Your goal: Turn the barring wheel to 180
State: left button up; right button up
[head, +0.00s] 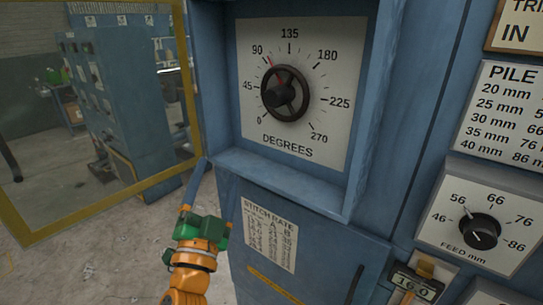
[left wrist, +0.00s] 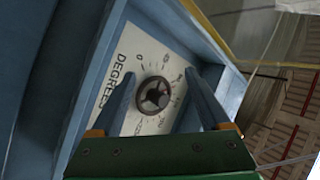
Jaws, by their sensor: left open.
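The barring wheel (head: 285,93) is a dark spoked handwheel on a white degrees dial plate (head: 335,60), recessed in a blue cabinet. The dial is marked from 0 to 270, and its red pointer stands near 90. The wheel also shows in the left wrist view (left wrist: 153,95), between and beyond my fingers. My left gripper (head: 206,185) is below and left of the dial, apart from the wheel. In the left wrist view my left gripper (left wrist: 159,76) is open and empty. My right gripper is not in view.
The blue frame and ledge (head: 285,182) stand out around the dial. A feed knob (head: 481,231) and a small readout (head: 416,283) sit at the lower right. A stitch rate plate (head: 270,234) is below the ledge. A yellow-edged panel (head: 100,205) stands at the left.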

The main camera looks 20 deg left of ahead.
pick_arm(q)
jog(key=s+d+r+m+g+h, duration=0.2)
jog(key=d+r+m+h, duration=0.45)
jog(key=m+h, duration=0.7)
jog(key=s+d+r+m+g+h, duration=0.3)
jog(key=d+r+m+h, duration=0.4)
jog(key=m+h, duration=0.65)
jog(key=m+y, duration=0.6)
jog(key=y, duration=1)
send_near(271, 99)
jog(key=x, duration=0.4)
jog(key=p+x, duration=0.4)
jog(key=x, duration=0.1)
jog(key=shift+w+d+r, duration=0.15)
jog(key=shift+w+d, duration=0.05)
jog(key=shift+w, duration=0.15)
jog(key=shift+w+d, duration=0.1)
jog(key=shift+w, duration=0.2)
